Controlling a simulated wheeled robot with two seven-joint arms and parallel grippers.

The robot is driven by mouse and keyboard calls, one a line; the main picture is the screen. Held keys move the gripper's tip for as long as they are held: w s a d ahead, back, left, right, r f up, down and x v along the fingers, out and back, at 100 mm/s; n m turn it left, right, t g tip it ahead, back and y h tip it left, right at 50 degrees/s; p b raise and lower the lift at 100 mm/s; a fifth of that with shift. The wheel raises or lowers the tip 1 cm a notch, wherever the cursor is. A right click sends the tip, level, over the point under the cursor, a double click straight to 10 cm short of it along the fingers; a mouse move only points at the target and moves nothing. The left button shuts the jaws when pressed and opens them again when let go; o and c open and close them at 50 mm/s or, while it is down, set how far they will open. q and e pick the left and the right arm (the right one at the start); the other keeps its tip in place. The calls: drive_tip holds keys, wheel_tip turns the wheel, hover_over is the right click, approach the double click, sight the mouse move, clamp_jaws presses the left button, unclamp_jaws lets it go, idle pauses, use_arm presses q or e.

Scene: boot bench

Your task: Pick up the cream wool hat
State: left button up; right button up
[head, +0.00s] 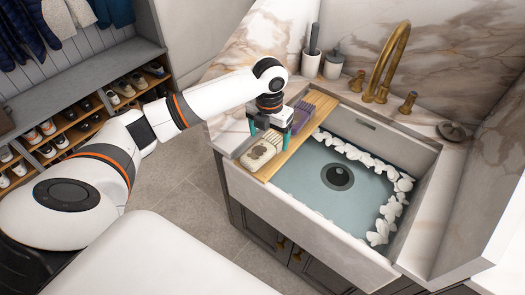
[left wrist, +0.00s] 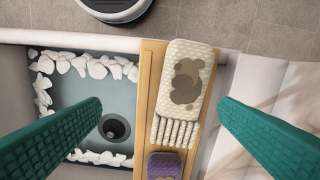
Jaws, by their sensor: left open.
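The cream wool hat (head: 258,152) lies flat on a wooden board (head: 294,146) across the left end of the sink. In the left wrist view the hat (left wrist: 188,75) has a knitted body with brown patches and a ribbed end. My left gripper (head: 269,138) is open and empty, above the board at the hat. In the left wrist view its teal fingers (left wrist: 160,104) stand apart, with the hat's ribbed end between them and nearer the right finger. Whether a finger touches the hat cannot be told. My right gripper is not in view.
A purple knitted item (head: 302,113) lies on the same board behind the hat; it also shows in the left wrist view (left wrist: 165,166). The sink (head: 325,185) holds bluish water edged with white pieces (head: 378,232). A brass tap (head: 385,65) stands behind. A shoe rack (head: 70,130) is at left.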

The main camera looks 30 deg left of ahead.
use_arm(q)
drive_tip(key=w+a+r+m, duration=0.1)
drive_tip(key=a+r+m, duration=0.1)
drive_tip(key=a+r, duration=0.1)
hover_over(262, 147)
wheel_tip(262, 147, down, 6)
drive_tip(key=shift+a+f+p, duration=0.1)
drive_tip(key=shift+p, duration=0.3)
drive_tip(key=shift+d+f+p, duration=0.2)
drive_tip(key=shift+f+p, duration=0.35)
drive_tip(key=shift+f, duration=2.2)
drive_tip(key=shift+c, duration=0.6)
drive_tip(key=c, duration=1)
drive_tip(key=shift+o, duration=0.2)
drive_tip(key=shift+r, duration=0.1)
